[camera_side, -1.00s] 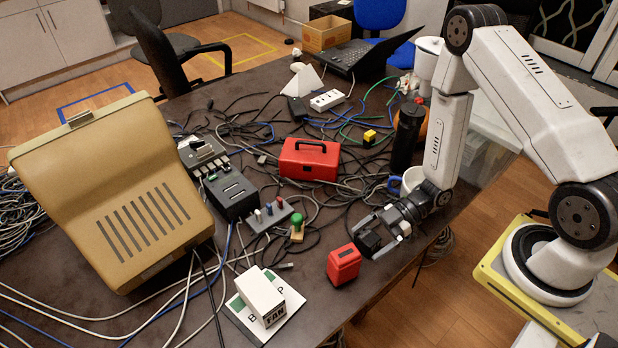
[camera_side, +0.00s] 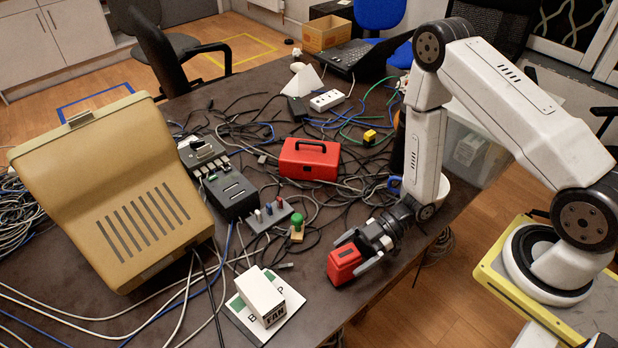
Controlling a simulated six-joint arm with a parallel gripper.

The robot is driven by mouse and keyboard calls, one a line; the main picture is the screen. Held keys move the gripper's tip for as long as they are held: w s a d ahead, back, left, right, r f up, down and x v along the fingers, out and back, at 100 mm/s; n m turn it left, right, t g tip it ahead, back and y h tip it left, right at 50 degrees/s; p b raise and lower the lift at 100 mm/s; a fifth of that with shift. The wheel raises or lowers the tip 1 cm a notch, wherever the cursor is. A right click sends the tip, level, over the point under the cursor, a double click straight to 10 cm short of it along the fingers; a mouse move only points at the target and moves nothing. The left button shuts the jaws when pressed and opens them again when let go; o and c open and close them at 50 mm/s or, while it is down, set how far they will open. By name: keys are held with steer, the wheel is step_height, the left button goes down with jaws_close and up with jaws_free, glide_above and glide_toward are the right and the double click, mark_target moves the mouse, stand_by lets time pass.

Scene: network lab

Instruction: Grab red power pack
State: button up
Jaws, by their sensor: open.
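The red power pack (camera_side: 344,263) stands on the dark table near its front edge. My gripper (camera_side: 354,254) is low over the table, just right of and behind the pack. Its open fingers reach toward the pack, one on the far side and one on the right near side. The pack seems to be between or just at the fingertips; I cannot tell whether they touch it.
A white box marked FAN (camera_side: 262,296) stands on a card to the left. A small green-topped piece (camera_side: 297,228) and a red case with a handle (camera_side: 309,160) are behind. Many cables cover the table. A large beige housing (camera_side: 115,190) fills the left side.

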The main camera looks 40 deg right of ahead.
steer(key=shift+x, duration=1.15)
jaws_close()
